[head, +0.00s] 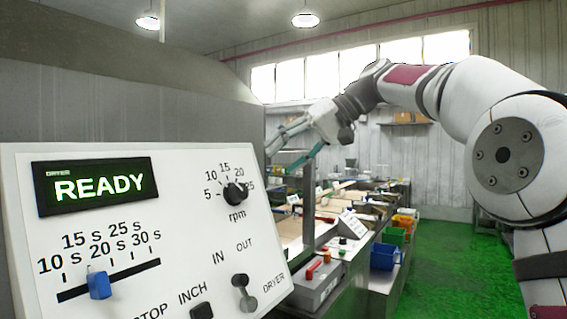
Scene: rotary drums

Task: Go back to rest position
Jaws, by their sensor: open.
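My gripper (296,147) is raised in the middle of the head view, at the end of my arm, which reaches in from the right. Its teal fingers are apart and point left and downward, with nothing between them. It hangs in the air behind the dryer control panel (145,215). The panel's display (95,187) reads READY. The blue slider (99,284) stands near the 20 s mark. The black rpm knob (235,194) and the IN/OUT lever (244,293) also show, and my gripper is apart from them.
A grey metal housing (120,110) fills the left behind the panel. Beyond are a line of worktables and another box with a red handle (318,268). Blue (384,256), green (394,237) and orange bins stand along its right side. The green floor (445,265) at right is clear.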

